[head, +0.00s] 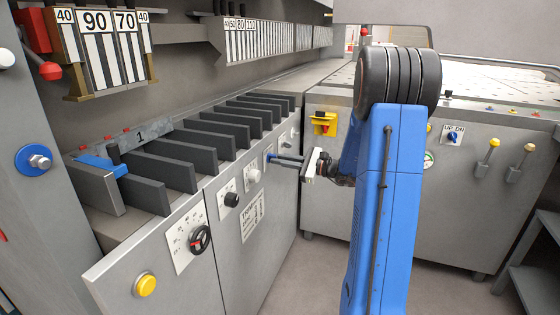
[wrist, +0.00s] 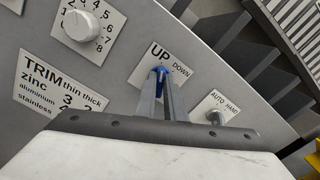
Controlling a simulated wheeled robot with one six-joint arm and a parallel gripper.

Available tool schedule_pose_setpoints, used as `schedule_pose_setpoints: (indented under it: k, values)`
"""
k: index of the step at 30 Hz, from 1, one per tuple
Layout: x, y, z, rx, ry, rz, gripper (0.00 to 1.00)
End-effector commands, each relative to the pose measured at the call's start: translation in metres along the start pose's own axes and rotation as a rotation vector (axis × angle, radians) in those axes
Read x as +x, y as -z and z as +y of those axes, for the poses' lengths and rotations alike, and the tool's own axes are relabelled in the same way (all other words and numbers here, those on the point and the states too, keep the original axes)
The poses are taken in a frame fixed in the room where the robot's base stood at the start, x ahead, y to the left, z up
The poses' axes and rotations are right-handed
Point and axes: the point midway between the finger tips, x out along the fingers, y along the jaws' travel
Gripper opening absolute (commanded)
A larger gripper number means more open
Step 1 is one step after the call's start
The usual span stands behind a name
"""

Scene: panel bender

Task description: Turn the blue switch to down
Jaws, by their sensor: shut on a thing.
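The blue switch (wrist: 162,70) sits on a white plate (wrist: 182,57) marked UP and DOWN in the wrist view. Its knob shows between the fingertips of my gripper (wrist: 161,84), which is shut on it. The knob appears to point toward the gap between UP and DOWN, though the fingers hide its lower part. In the head view my gripper (head: 273,158) reaches left to the front panel of the grey cabinet, and the switch there is mostly hidden by the fingers.
A white dial (wrist: 82,25), a TRIM label (wrist: 58,85) and an AUTO/HAND switch (wrist: 214,117) surround the blue switch. Another blue switch (head: 452,136), marked UP DN, is on the right cabinet. Floor is clear in front.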

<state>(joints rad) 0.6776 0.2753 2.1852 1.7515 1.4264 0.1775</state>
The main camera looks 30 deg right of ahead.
Motion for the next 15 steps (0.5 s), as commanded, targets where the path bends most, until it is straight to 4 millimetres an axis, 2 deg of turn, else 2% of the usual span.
schedule_pose_setpoints:
  k: [8, 15]
  values:
    - [-0.0002, 0.0002, -0.0002, 0.159, -0.001, 0.000, 0.00]
    - [-0.0003, 0.0005, -0.0010, 0.379, 0.000, 0.001, 0.00]
